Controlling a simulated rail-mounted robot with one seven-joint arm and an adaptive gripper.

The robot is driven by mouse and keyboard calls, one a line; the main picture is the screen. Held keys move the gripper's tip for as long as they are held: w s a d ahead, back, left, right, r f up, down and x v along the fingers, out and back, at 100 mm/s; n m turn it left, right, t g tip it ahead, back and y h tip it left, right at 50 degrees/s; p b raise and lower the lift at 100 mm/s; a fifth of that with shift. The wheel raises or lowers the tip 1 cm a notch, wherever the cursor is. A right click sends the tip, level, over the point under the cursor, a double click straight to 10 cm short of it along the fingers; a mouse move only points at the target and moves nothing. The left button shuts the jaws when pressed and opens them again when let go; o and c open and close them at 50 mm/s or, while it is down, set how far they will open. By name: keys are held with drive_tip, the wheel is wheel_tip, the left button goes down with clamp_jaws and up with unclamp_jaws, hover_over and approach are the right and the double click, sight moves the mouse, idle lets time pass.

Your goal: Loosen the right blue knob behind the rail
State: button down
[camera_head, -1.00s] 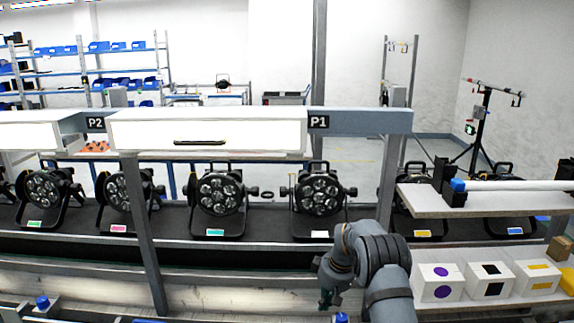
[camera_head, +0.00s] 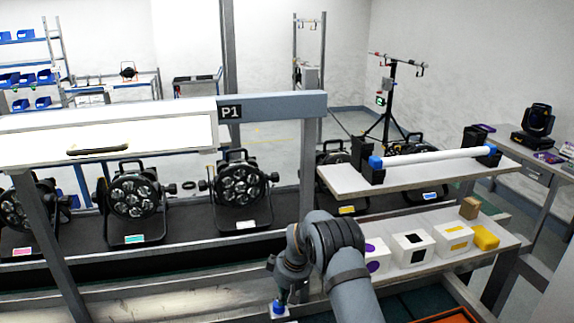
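A blue knob (camera_head: 278,308) shows at the bottom edge of the head view, on a small pale mount. My gripper (camera_head: 287,294) points down right beside and slightly above this knob. Its fingers are small, dark and partly hidden by my wrist, so I cannot tell whether they are open or shut, or whether they touch the knob. No second knob of this kind shows along the bottom edge now.
A white tube (camera_head: 433,157) with blue ends rests in black holders on an upper shelf (camera_head: 350,187). Patterned white boxes (camera_head: 411,248) stand below it. Several black par cans (camera_head: 240,194) stand on a dark conveyor. An upright post (camera_head: 308,165) stands behind my arm.

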wheel_tip(320, 180, down, 5)
drive_tip(key=b, duration=0.3)
drive_tip(key=shift+r, duration=0.15)
drive_tip(key=shift+s+d, duration=0.1)
drive_tip(key=shift+w+d+b, duration=0.25)
drive_tip(key=shift+d+b, duration=0.1)
drive_tip(key=shift+b, duration=0.45)
drive_tip(key=shift+w+d+b, duration=0.5)
drive_tip(key=shift+d+b, duration=0.1)
drive_tip(key=shift+b, duration=0.1)
drive_tip(key=shift+w, duration=0.5)
drive_tip(key=shift+s+d+b, duration=0.1)
drive_tip(key=shift+d+b, duration=0.2)
drive_tip(key=shift+b, duration=0.15)
